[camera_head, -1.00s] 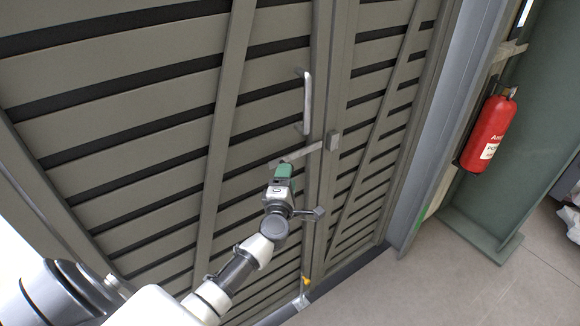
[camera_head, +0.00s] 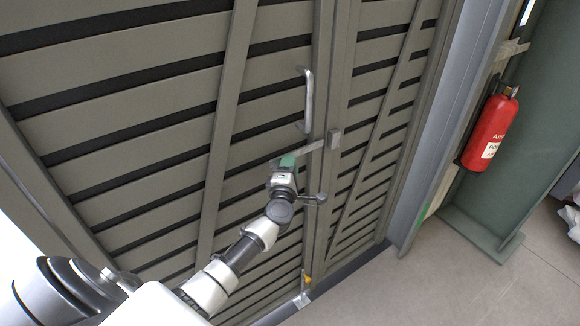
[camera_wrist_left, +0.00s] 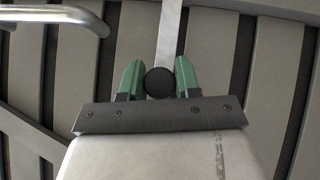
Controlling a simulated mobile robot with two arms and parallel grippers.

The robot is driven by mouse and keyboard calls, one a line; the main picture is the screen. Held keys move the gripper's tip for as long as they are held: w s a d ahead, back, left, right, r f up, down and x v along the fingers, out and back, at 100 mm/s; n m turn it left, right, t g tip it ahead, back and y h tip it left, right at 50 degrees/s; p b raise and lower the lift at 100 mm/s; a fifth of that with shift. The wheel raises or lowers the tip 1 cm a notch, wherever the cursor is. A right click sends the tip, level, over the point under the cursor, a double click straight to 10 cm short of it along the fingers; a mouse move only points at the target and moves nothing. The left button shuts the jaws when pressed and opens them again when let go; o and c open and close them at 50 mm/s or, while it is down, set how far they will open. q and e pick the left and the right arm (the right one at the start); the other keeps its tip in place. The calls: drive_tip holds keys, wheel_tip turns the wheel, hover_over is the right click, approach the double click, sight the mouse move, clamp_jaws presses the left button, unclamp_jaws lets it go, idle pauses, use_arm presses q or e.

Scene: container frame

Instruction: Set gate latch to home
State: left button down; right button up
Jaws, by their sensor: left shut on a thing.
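The gate latch is a flat grey bar (camera_head: 309,148) lying across the front of the slatted gate, nearly level in the picture. Its right end reaches the grey catch block (camera_head: 334,139) at the seam between the leaves. My left gripper (camera_head: 287,160) is at the bar's left end with its green fingers. In the left wrist view, the fingers (camera_wrist_left: 159,83) are shut on a round black knob (camera_wrist_left: 159,84), one on each side. The bar (camera_wrist_left: 168,35) runs up from behind the knob. My right gripper is not in view.
A vertical pull handle (camera_head: 307,100) stands out from the gate just above the latch; it shows upper left in the left wrist view (camera_wrist_left: 55,15). A small yellow-tipped fitting (camera_head: 307,281) is low on the gate. A red fire extinguisher (camera_head: 489,132) hangs at right.

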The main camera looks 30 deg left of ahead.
use_arm(q)
drive_tip(key=shift+w+d+b, duration=0.25)
drive_tip(key=shift+w+d, duration=0.05)
drive_tip(key=shift+w, duration=0.4)
drive_tip(key=shift+w+d+b, duration=0.2)
drive_tip(key=shift+w+d, duration=0.1)
drive_tip(key=shift+w, duration=0.65)
drive_tip(key=c, duration=0.8)
unclamp_jaws()
drive_tip(key=shift+s+d, duration=0.1)
approach(303, 150)
drive_tip(key=v, duration=0.6)
